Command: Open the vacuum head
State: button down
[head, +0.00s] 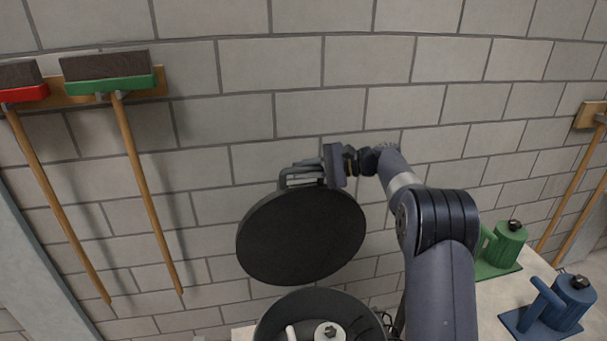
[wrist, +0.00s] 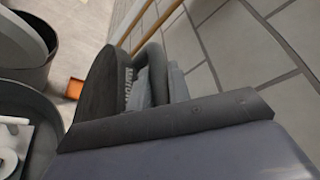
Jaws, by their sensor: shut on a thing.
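The vacuum head (head: 300,240) is a round black lid. It stands tilted up above and behind the round dark drum (head: 268,322), with its flat dark underside facing the head camera. My gripper (head: 310,170) is at the top edge of the lid, shut on its grey handle (head: 284,181). In the wrist view the lid (wrist: 93,88) shows nearly edge-on in the middle, and the drum's rim (wrist: 45,102) is at lower left. The drum is open at the top, with a white canister (head: 330,331) inside. The fingers' exact contact with the handle is partly hidden.
A grey block wall (head: 300,100) is close behind the lid. A green-headed broom (head: 110,86) and a red-headed broom (head: 24,93) hang at left. A green can (head: 505,245) and a blue can (head: 570,300) stand at lower right.

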jog(key=c, duration=1.3)
grip_release()
jog(key=shift+d, duration=0.1)
jog(key=b+v, duration=0.1)
jog(key=v, duration=0.9)
jog(key=shift+d, duration=0.3)
